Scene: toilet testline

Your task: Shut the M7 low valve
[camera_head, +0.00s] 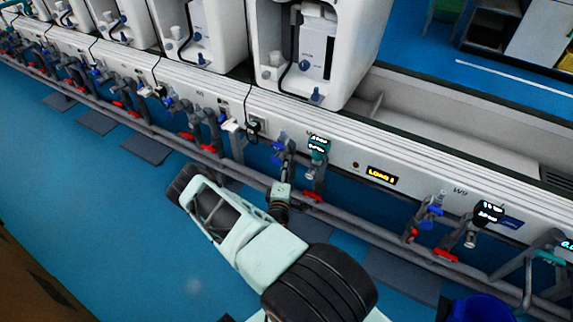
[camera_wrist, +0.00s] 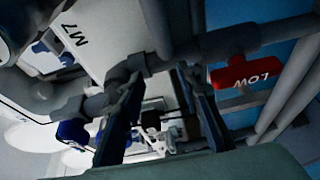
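The red handle marked LOW (camera_wrist: 246,73) sits at the right of the wrist view, on a dark grey valve body and pipe. It lies roughly along that pipe. The mark M7 (camera_wrist: 75,37) shows on the white panel at upper left. My gripper (camera_wrist: 165,112) has its two dark fingers apart, with nothing seen held between them. The red handle is beyond the right finger, apart from it as far as I can tell. In the head view my gripper end (camera_head: 280,196) is low by the pipes, its fingers unclear. A red handle (camera_head: 312,196) shows just right of it.
A blue handle (camera_wrist: 72,131) is left of the fingers in the wrist view. Grey pipes run close around the gripper. In the head view a long pipe rail (camera_head: 350,224) passes along the bench, with more valves both sides.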

